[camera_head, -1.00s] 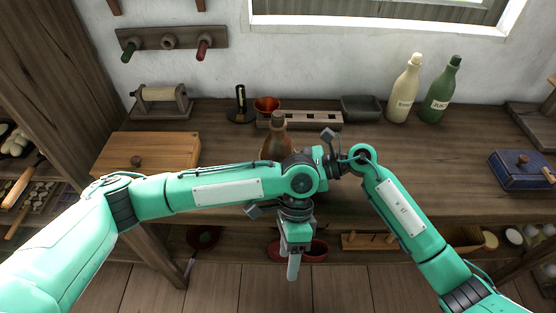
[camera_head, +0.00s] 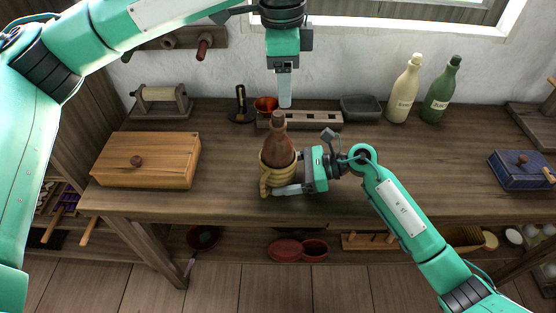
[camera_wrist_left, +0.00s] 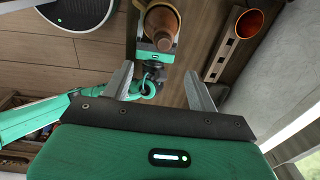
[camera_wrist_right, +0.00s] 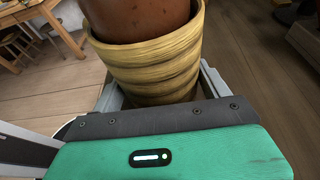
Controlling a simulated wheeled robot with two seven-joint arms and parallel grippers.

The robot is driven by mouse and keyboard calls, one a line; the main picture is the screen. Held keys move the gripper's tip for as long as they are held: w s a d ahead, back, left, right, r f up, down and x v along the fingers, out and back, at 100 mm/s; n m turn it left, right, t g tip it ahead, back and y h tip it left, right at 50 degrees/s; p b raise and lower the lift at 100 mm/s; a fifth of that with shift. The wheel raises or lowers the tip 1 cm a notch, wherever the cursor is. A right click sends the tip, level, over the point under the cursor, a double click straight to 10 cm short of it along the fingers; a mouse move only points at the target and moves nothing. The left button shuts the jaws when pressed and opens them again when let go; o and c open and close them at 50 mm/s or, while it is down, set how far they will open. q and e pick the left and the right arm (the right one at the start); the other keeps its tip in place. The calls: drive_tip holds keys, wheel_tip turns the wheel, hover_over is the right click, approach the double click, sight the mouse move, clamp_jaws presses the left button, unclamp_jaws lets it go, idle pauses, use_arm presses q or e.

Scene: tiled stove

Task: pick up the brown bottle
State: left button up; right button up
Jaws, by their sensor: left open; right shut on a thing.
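The brown bottle (camera_head: 279,145) stands upright inside a yellowish ribbed mug (camera_head: 266,168) near the table's front edge. Its lower part is hidden in the mug. My right gripper (camera_head: 292,188) is shut on the mug from the right; the right wrist view shows its fingers on both sides of the mug (camera_wrist_right: 150,70). I cannot tell whether the mug touches the table. My left gripper (camera_head: 285,98) is raised, pointing down, open and empty. In the left wrist view the bottle (camera_wrist_left: 161,22) is beyond its open fingers (camera_wrist_left: 158,85).
Behind the bottle are a wooden block with holes (camera_head: 313,119), an orange-red cup (camera_head: 266,106) and a grey tray (camera_head: 361,107). A cream bottle (camera_head: 404,92) and a green bottle (camera_head: 440,93) stand at the back right. A wooden box (camera_head: 148,160) is at the left. The table's right middle is mostly clear.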

sight(278, 113)
use_arm(q)
drive_tip(key=shift+w+a+r, duration=0.1)
drive_tip(key=shift+a+r, duration=0.25)
drive_tip(key=shift+a, duration=0.4)
drive_tip(key=shift+a+f+g+y, duration=0.2)
drive_tip(key=shift+g+y, duration=0.1)
wheel_tip(278, 113, down, 6)
drive_tip(key=shift+r, duration=0.1)
drive_tip(key=shift+w+d+f, duration=0.15)
drive_tip(key=shift+f, duration=1.25)
drive_tip(key=shift+w+d+f, duration=0.15)
drive_tip(key=shift+f, duration=1.25)
clamp_jaws()
drive_tip(key=shift+r, duration=0.1)
